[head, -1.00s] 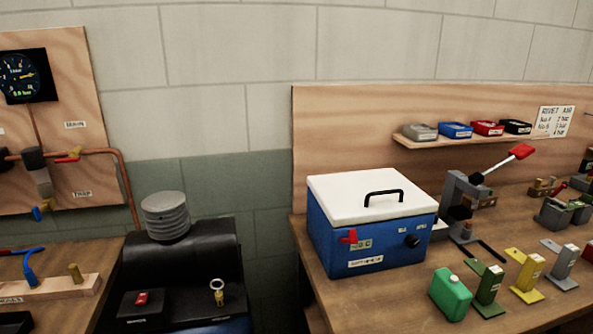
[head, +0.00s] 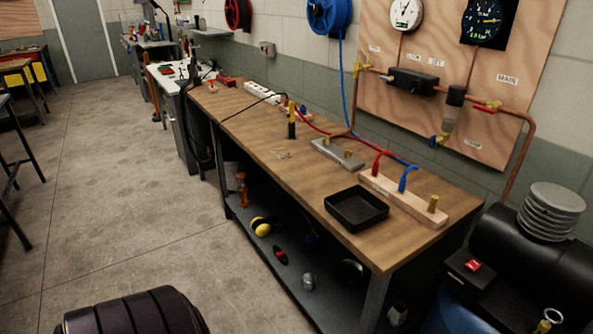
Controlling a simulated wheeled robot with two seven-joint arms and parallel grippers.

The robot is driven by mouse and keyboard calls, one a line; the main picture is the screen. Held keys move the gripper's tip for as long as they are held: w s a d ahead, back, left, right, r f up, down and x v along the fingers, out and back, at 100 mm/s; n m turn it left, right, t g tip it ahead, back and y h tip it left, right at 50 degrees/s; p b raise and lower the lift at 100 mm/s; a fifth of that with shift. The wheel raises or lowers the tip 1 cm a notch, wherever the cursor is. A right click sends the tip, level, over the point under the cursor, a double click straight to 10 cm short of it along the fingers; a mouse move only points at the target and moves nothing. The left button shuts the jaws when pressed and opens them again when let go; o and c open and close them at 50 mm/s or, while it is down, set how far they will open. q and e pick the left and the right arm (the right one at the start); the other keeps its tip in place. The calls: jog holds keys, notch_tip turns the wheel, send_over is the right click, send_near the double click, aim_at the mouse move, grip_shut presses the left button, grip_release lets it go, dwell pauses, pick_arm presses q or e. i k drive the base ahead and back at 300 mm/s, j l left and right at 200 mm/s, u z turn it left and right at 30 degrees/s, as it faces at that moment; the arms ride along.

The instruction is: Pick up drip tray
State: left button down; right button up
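The drip tray (head: 357,222) appears to be the shallow black square tray on the wooden workbench, near the bench's front edge and close to its right end. It lies flat and looks empty. It sits in front of a wooden block with red and blue hoses. Neither of my grippers shows in the head view, so their state cannot be seen.
The workbench (head: 262,160) runs away to the back left, with a lower shelf (head: 290,270) holding several small items. The wooden hose block (head: 402,201) stands right behind the tray. A black compressor (head: 520,250) is at the right. The floor (head: 130,190) left of the bench is clear.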

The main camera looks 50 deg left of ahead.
aim_at(356, 208)
jog(key=u, duration=1.2)
jog(key=z, duration=0.2)
jog(key=i+j+z, duration=0.2)
jog(key=j+z, duration=0.25)
jog(key=i+j+z, duration=0.2)
jog(key=z, duration=0.3)
